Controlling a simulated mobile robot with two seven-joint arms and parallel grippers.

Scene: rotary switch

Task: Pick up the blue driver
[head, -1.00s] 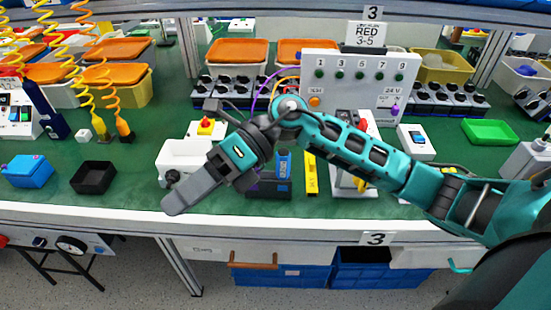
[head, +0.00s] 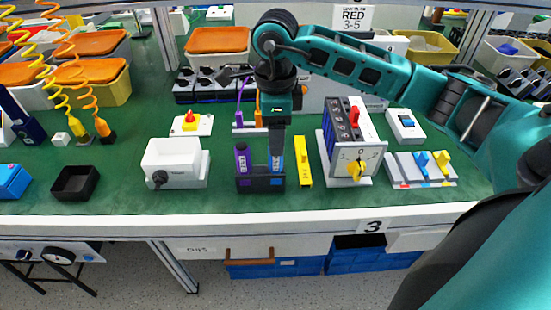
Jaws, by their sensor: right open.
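The blue driver (head: 280,158) stands in a dark holder (head: 260,183) at the front middle of the bench. Only strips of blue show, because my right gripper covers much of it. A purple driver (head: 242,158) stands in the same holder, to its left. My right gripper (head: 277,154) points straight down in front of or over the blue driver. Its jaws are open, seen nearly edge-on. I cannot tell whether they touch the driver. A rotary switch box (head: 372,158) with a yellow knob stands to the right. My left gripper is not in view.
A yellow bar (head: 303,162) stands close to the right of the holder. A white box (head: 175,160) with a dark knob is to the left. A rack with blue and yellow handles (head: 402,172) lies far right. Green bench shows between the white box and the holder.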

